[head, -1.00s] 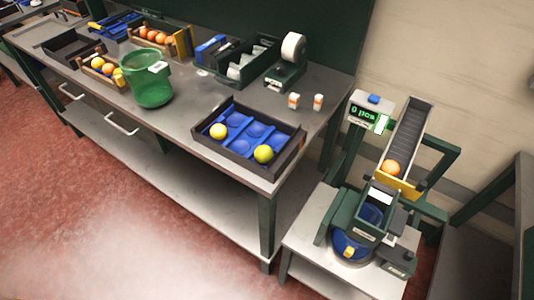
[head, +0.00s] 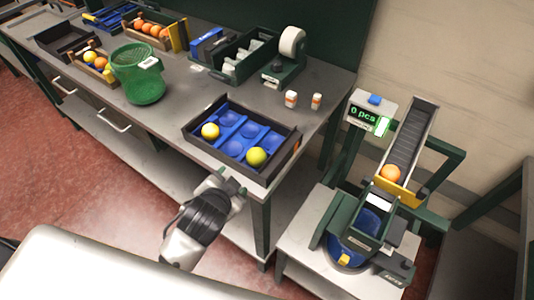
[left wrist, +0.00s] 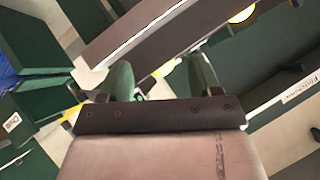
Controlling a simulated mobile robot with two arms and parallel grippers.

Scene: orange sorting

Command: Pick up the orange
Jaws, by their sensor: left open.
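An orange (head: 390,173) rests at the low end of the dark sloped chute (head: 412,135), against a yellow stop plate. My left gripper (head: 231,181) is just in front of the black-rimmed tray (head: 213,151) on the bench, well to the left of the orange. In the left wrist view, the green fingers of this left gripper (left wrist: 161,82) are spread apart with nothing between them. My right gripper is not in view.
The blue-lined tray holds a yellow fruit (head: 210,131) and a yellow-green fruit (head: 256,156). Below the chute stands a green machine (head: 345,236) with a blue bowl, beside a counter display (head: 368,115) reading "0 pcs". A green bin (head: 140,80) and fruit crates (head: 147,36) stand farther left.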

